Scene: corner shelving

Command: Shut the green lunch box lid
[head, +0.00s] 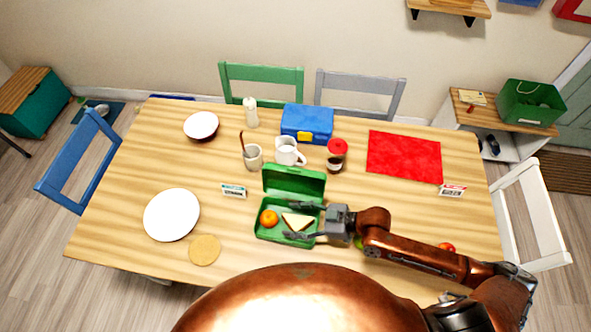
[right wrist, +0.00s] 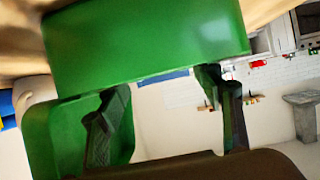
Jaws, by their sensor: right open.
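The green lunch box (head: 263,232) stands open on the table, its lid (head: 293,181) raised at the far side. An orange (head: 269,218) and a sandwich half (head: 297,222) lie in it. My right gripper (head: 290,219) reaches in from the right, open, its fingers spread over the box's right part near the sandwich. Nothing shows between the fingers. In the right wrist view, large green panels of the lunch box (right wrist: 145,45) fill the top and left, close to the open fingers (right wrist: 165,82); whether they touch cannot be told. My left gripper is not in view.
Behind the lid stand a white mug (head: 288,152), a cup with a stirrer (head: 253,157), a red-lidded jar (head: 336,155) and a blue lunch box (head: 307,124). A small sign (head: 233,191) and white plate (head: 172,214) are left. A red mat (head: 404,157) lies right.

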